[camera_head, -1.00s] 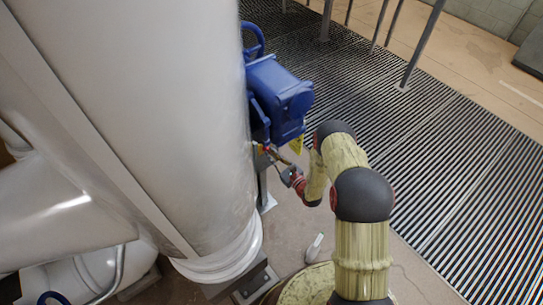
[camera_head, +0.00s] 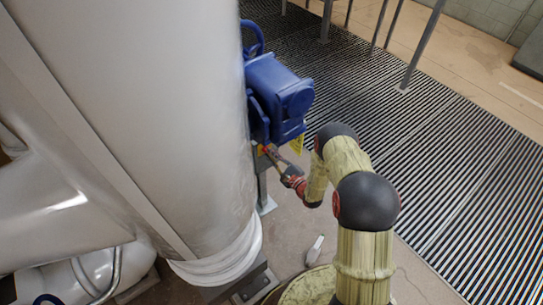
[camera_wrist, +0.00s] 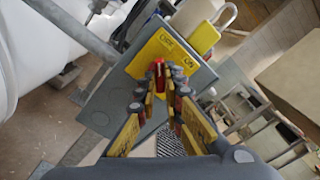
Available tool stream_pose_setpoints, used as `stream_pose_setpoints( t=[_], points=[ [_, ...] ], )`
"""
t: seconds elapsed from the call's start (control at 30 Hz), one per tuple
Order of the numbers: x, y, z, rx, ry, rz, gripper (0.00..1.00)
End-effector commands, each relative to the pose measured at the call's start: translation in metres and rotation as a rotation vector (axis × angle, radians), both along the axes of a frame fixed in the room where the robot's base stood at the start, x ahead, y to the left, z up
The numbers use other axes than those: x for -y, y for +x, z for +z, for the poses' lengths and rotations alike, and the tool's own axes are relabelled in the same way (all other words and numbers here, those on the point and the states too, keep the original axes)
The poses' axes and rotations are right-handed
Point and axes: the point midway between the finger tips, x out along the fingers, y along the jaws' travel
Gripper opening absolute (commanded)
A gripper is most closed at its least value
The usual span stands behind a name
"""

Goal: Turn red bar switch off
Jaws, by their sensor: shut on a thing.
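The red bar switch (camera_wrist: 151,77) sits on a yellow plate (camera_wrist: 160,48) marked OFF and ON, on the face of a grey box (camera_wrist: 105,110). In the wrist view the bar lies at my fingertips and is partly hidden by them. My gripper (camera_wrist: 161,82) is shut on the red bar, with a finger to either side. The bar itself is too small to make out clearly there.
A yellow padlock (camera_wrist: 204,38) hangs by the plate's upper right. A blue actuator (camera_head: 278,95) stands just above the switch in the head view. A large white pipe (camera_head: 140,110) fills the left. Grating (camera_head: 440,170) lies clear to the right.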

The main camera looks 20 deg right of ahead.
Motion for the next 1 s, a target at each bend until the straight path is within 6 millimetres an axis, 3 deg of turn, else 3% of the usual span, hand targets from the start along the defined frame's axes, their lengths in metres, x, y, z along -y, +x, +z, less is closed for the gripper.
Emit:
stream_pose_setpoints(
  t=[0.37,0.4,0.7,1.0],
  points=[
    [-0.0005,-0.0001,-0.0004,0.001,-0.004,0.001,0.0],
    [-0.0005,-0.0001,-0.0004,0.001,-0.004,0.001,0.1],
    [-0.0003,-0.0001,-0.0002,0.0,-0.003,0.001,0.27],
    [0.0003,-0.0008,-0.0001,0.001,-0.003,0.0,0.28]
  ],
)
